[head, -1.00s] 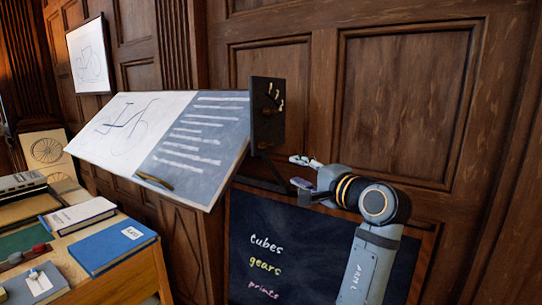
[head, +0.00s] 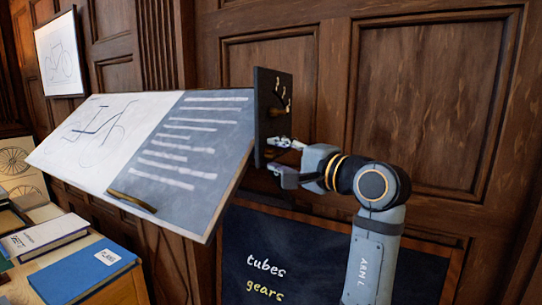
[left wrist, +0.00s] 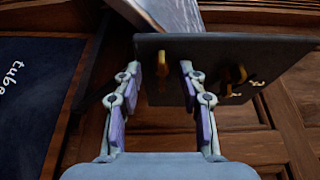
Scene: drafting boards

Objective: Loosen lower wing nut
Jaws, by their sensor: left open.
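The lower wing nut (left wrist: 162,66) is brass and stands out from the dark side plate (left wrist: 205,48) in the left wrist view. A second brass piece (left wrist: 238,75), which looks like the upper wing nut, is further right on the plate. My left gripper (left wrist: 162,88) is open, its two fingers to either side of the lower nut; I cannot tell whether they touch it. In the head view my left gripper (head: 284,158) is at the lower end of the plate (head: 262,120), and its fingers hide the lower nut. My right gripper is not in view.
The tilted drafting board (head: 205,130) bears a bicycle drawing and a grey written sheet. Small hooks (head: 285,92) stick out of the plate's upper part. A chalkboard (head: 290,262) stands below against the panelled wall. Books (head: 85,270) lie on a desk at lower left.

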